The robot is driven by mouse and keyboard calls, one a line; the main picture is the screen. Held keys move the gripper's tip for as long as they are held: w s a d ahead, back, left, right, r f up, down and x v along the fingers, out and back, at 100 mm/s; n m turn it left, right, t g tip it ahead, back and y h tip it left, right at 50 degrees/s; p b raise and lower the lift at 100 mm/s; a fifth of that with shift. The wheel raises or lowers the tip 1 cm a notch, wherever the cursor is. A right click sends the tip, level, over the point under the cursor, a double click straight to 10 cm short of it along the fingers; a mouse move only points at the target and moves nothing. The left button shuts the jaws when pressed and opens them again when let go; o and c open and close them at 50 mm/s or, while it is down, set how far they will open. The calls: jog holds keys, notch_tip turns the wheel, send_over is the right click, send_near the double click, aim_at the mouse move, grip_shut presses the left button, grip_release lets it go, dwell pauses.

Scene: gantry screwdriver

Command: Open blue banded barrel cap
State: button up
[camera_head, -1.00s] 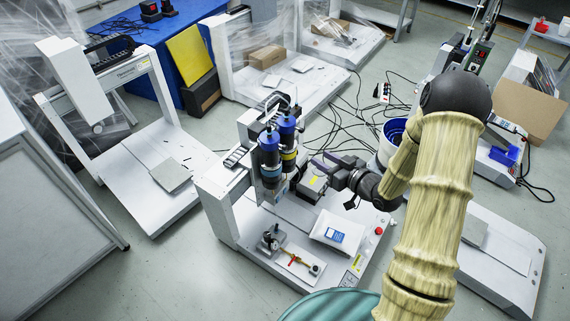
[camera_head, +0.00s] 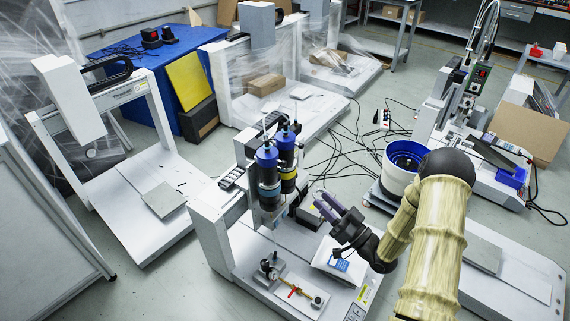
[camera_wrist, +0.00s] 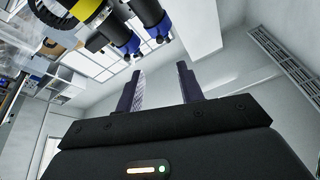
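Two upright barrels with blue caps hang side by side on the gantry. The nearer, left barrel (camera_head: 269,190) has a blue band, with its blue cap (camera_head: 267,155) on top. The other barrel (camera_head: 288,172) has a yellow band and stands just behind it to the right. My gripper (camera_head: 326,200) is to the right of both barrels and lower than their caps, its fingers pointing up and left. In the wrist view its fingers (camera_wrist: 160,72) are apart with nothing between them. Barrel parts (camera_wrist: 125,40) and a yellow ring (camera_wrist: 85,10) show at upper left there.
The gantry's white base (camera_head: 240,245) carries a dial gauge fixture (camera_head: 270,268) and a white tray (camera_head: 322,262) below my gripper. A white bowl with blue inside (camera_head: 404,160) stands behind my arm. Cables lie on the floor behind the gantry.

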aim_at(286, 164)
jog(key=b+x, duration=0.2)
jog(key=x, duration=1.4)
jog(key=shift+w+a+r, duration=0.1)
jog(key=shift+r, duration=0.05)
jog(key=shift+c, duration=0.3)
grip_shut()
